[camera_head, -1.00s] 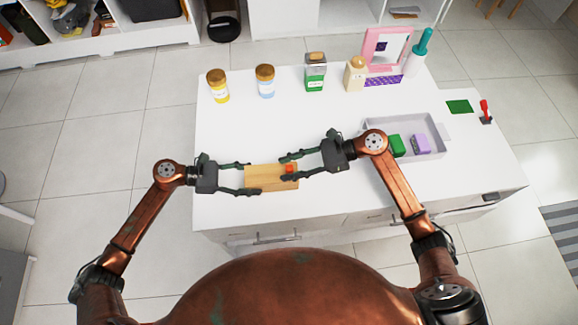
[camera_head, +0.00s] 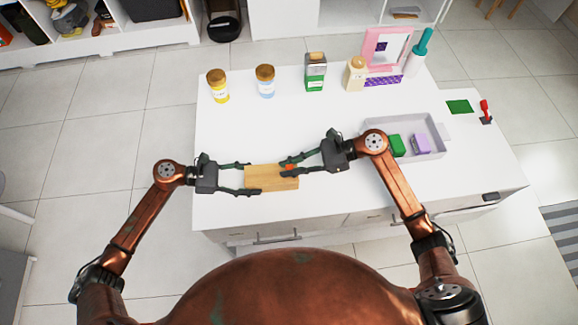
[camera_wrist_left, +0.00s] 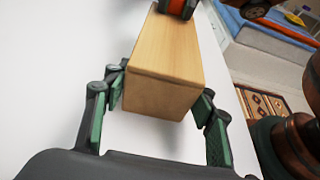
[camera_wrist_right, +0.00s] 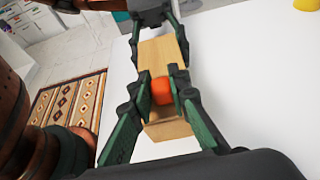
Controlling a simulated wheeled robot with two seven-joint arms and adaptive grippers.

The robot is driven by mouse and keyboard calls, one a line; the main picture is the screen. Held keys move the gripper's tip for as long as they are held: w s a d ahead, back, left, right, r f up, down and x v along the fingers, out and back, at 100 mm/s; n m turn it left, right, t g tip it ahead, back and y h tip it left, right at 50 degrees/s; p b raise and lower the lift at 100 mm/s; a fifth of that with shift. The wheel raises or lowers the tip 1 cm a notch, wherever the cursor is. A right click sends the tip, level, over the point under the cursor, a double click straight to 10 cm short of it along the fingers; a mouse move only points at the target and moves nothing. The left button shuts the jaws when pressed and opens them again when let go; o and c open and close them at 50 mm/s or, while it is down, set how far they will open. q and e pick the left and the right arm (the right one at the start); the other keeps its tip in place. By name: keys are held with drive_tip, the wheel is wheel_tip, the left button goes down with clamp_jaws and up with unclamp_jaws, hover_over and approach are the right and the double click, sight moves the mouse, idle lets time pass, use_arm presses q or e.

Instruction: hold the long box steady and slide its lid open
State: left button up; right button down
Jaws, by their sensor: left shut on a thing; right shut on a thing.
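The long wooden box (camera_head: 265,178) lies on the white table near its front edge. Its lid (camera_wrist_left: 168,45) looks flush with the left end of the box. My left gripper (camera_head: 253,179) is shut on the sides of that left end. An orange-red knob (camera_wrist_right: 161,90) stands on the lid near the right end. My right gripper (camera_head: 286,165) is shut on the knob, with a fingertip on each side of it in the right wrist view. The fingers partly hide the knob and the right end of the box.
A grey tray (camera_head: 437,127) with a green block (camera_head: 396,146) and a purple block (camera_head: 421,143) stands right of my right gripper. Jars, a green-labelled container (camera_head: 316,72) and a pink frame (camera_head: 385,47) stand along the back. The table (camera_head: 235,125) behind the box is clear.

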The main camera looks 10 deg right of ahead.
drive_tip(key=d, duration=1.1)
drive_tip(key=shift+s+d, duration=0.1)
drive_tip(key=shift+d, duration=0.2)
drive_tip(key=c, duration=1.8)
unclamp_jaws()
drive_tip(key=shift+a, duration=0.1)
drive_tip(key=v, duration=1.2)
